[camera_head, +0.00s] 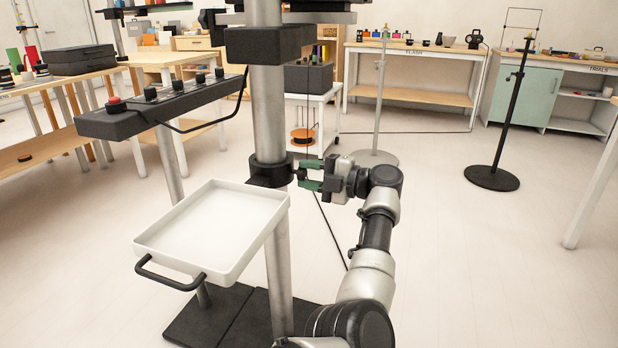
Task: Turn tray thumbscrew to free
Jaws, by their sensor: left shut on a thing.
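The white tray (186,262) is mounted beside an upright grey column (268,115), with a black handle (168,279) on its near side. A black collar (268,172) wraps the column just above the tray's far right corner. The small dark thumbscrew (297,174) sits at the collar's right side, mostly hidden by the fingers. My left gripper (307,175), with green fingertips, reaches in from the right of the column and is shut on the thumbscrew. The tray looks empty and about level. My right gripper is not in view.
A black control bar (165,108) with knobs and a red button juts left above the tray. A black cable hangs behind the column. Dark base plates (215,322) lie below.

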